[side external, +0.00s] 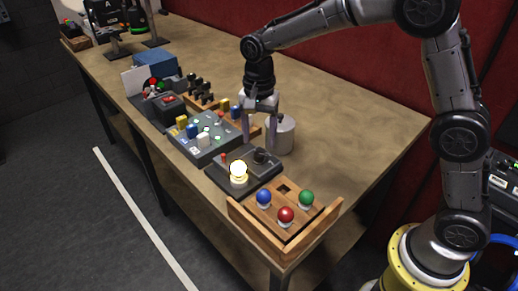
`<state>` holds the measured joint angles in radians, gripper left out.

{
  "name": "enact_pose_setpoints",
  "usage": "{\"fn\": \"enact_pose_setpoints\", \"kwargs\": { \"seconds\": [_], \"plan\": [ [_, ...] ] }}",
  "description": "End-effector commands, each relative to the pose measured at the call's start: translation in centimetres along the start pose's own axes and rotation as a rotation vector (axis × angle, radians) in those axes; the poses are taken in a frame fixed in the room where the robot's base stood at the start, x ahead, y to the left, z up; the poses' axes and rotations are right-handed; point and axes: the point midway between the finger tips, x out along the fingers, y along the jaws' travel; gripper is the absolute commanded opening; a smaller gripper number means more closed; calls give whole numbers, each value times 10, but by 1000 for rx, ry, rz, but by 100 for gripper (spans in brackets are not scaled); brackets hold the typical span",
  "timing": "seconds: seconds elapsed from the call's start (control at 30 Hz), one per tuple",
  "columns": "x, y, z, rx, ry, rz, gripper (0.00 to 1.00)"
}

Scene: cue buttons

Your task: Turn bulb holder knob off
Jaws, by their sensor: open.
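The bulb holder is a dark flat box (260,180) near the front of the table. Its bulb (238,172) glows bright yellow-white. A dark round knob (262,156) sits on the box's far right part. A small red part (223,157) shows at its left corner. My gripper (259,150) is open and points down, its fingers close to the knob and above the back of the box. I cannot tell whether the fingers touch the knob or which way the knob is turned.
A wooden tray (335,208) with blue, red and green balls stands in front. A grey cylinder (281,135) stands close right of my gripper. A grey board (205,148) with coloured blocks lies to the left. The table's right side (365,115) is clear.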

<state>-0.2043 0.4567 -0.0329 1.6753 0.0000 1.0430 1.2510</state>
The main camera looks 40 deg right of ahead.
Motion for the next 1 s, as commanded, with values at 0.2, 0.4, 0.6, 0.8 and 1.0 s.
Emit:
{"fn": "enact_pose_setpoints", "kwargs": {
  "seconds": [0.2,0.4,0.6,0.8,1.0],
  "plan": [
    [33,0,0,0,-1,2,66],
    [45,0,0,0,0,0,66],
    [46,0,0,0,0,-1,66],
    [46,0,0,0,0,-1,45],
    [45,0,0,0,0,-1,9]
  ]
}}
